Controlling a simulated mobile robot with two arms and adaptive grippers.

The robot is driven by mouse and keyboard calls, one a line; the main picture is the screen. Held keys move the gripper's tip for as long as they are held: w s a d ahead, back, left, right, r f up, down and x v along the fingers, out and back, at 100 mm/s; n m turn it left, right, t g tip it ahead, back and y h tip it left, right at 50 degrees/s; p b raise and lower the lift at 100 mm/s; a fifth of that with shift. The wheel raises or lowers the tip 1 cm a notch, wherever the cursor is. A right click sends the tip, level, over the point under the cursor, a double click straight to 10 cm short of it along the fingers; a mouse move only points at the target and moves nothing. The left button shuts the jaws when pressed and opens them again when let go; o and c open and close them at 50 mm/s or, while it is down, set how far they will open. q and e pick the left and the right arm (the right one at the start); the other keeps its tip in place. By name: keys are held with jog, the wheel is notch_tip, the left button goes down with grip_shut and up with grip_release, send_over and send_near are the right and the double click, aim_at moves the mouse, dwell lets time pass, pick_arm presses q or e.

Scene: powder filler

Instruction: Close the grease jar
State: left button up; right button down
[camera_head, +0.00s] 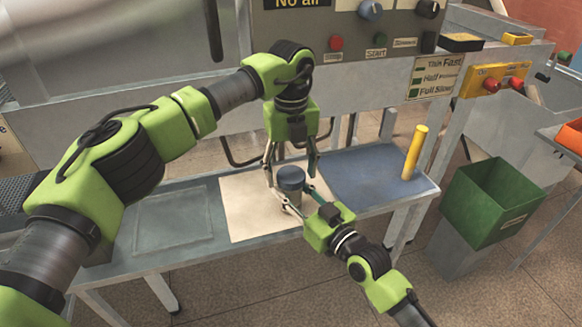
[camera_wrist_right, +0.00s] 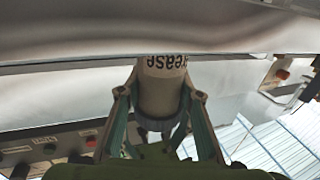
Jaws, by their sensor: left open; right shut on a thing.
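The grease jar (camera_head: 289,200) stands upright on a pale mat on the bench in the head view. It has a grey body and a dark blue-grey lid (camera_head: 291,177) on top; I cannot tell how tightly the lid sits. In the right wrist view the jar (camera_wrist_right: 162,92) shows its "Grease" lettering, upside down. My right gripper (camera_head: 297,200) comes from the lower right and is shut on the jar's body. My left gripper (camera_head: 292,171) points down from above, open, with its fingers on either side of the lid.
The pale mat (camera_head: 245,220) lies on the bench beside a blue mat (camera_head: 360,172). A yellow cylinder (camera_head: 415,152) stands at the bench's right end. A green bin (camera_head: 490,205) is to the right. The machine's control panel (camera_head: 350,45) is behind the bench.

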pick_arm(q)
jog(key=c, duration=1.2)
jog(key=m, duration=0.3)
jog(key=shift+m, duration=0.3)
jog(key=m, duration=0.3)
jog(key=shift+m, duration=0.4)
jog(key=m, duration=0.3)
jog(key=shift+m, duration=0.4)
jog(key=m, duration=0.4)
jog(key=o, duration=1.3)
notch_tip(320, 180, up, 12)
jog(key=shift+r, duration=0.1)
